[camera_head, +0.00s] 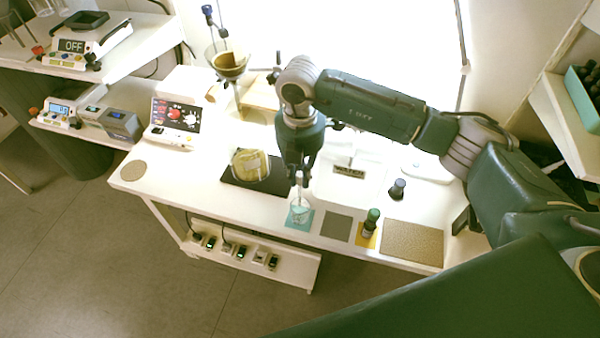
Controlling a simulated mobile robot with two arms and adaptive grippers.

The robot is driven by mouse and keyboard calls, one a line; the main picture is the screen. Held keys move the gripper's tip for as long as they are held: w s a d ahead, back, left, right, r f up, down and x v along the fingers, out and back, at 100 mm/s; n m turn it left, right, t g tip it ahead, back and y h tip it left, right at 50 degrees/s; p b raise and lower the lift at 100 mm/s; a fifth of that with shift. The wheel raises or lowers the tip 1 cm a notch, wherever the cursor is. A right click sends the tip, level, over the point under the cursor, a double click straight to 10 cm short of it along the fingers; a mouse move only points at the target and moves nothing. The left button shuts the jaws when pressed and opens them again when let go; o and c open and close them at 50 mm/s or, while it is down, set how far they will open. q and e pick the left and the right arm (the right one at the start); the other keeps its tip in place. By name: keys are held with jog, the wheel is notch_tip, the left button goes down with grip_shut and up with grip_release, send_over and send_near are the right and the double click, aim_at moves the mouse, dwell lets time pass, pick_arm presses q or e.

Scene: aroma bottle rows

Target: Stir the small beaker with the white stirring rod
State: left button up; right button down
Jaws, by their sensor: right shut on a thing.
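The small clear beaker (300,213) stands on a teal mat (290,221) near the front edge of the white table. My right gripper (298,177) points down just above the beaker and is shut. A thin pale rod (299,192), which looks like the white stirring rod, hangs from it toward the beaker. Its lower end seems to be inside the beaker's mouth, but its tip is too small to make out. The upper part of the rod is hidden by the gripper. My left gripper is not in view.
Right of the beaker are a grey mat (336,227), a green-capped bottle (371,222), a dark-capped bottle (397,189) and a tan board (412,241). To the left, a round yellowish item (250,165) sits on a black pad (236,179). The table's front left is mostly clear.

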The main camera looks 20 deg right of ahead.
jog(key=shift+f+b, duration=2.05)
jog(key=shift+f, duration=0.95)
